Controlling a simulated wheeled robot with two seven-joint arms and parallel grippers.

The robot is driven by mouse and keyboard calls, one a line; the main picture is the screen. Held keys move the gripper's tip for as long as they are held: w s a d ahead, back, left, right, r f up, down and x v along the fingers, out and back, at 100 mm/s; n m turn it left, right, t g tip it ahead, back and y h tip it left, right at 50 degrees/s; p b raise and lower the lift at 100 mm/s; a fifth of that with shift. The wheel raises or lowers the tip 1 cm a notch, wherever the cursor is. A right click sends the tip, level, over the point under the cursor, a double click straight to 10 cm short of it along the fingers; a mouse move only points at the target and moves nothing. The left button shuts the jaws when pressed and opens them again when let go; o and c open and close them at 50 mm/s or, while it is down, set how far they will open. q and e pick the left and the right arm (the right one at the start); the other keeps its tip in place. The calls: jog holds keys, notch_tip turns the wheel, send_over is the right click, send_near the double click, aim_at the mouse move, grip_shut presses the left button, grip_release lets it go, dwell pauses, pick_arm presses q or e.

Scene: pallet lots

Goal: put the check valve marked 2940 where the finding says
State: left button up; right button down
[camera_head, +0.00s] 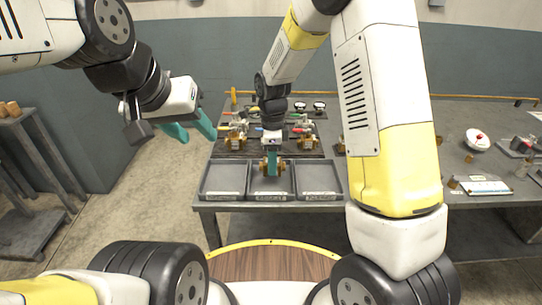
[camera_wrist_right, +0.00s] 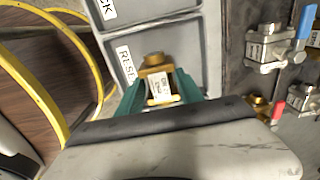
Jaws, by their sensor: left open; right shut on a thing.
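My right gripper (camera_head: 272,170) is shut on a brass valve (camera_wrist_right: 155,66) with a white tag. The tag's marking is too small to read, so I cannot tell whether it says 2940. The valve is above or in the middle grey tray (camera_head: 270,189); I cannot tell whether it touches the bottom. In the wrist view the tray label (camera_wrist_right: 125,63) beside it starts "RESE", partly hidden by a finger. A neighbouring label (camera_wrist_right: 106,9) ends in "CK". My left gripper (camera_head: 192,128) is open and empty, left of the table in the air.
A left tray (camera_head: 222,180) and a right tray (camera_head: 318,182) flank the middle one; both look empty. Several tagged valves (camera_head: 308,138) with coloured handles stand behind the trays. A white bowl (camera_head: 477,140) and a sheet (camera_head: 486,187) lie on the right-hand table.

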jog(key=shift+w+a+f, duration=0.1)
jog(key=shift+a, duration=0.15)
jog(key=shift+f, duration=1.65)
jog(key=c, duration=0.8)
grip_release()
jog(key=shift+f, duration=0.2)
jog(key=shift+o, duration=0.2)
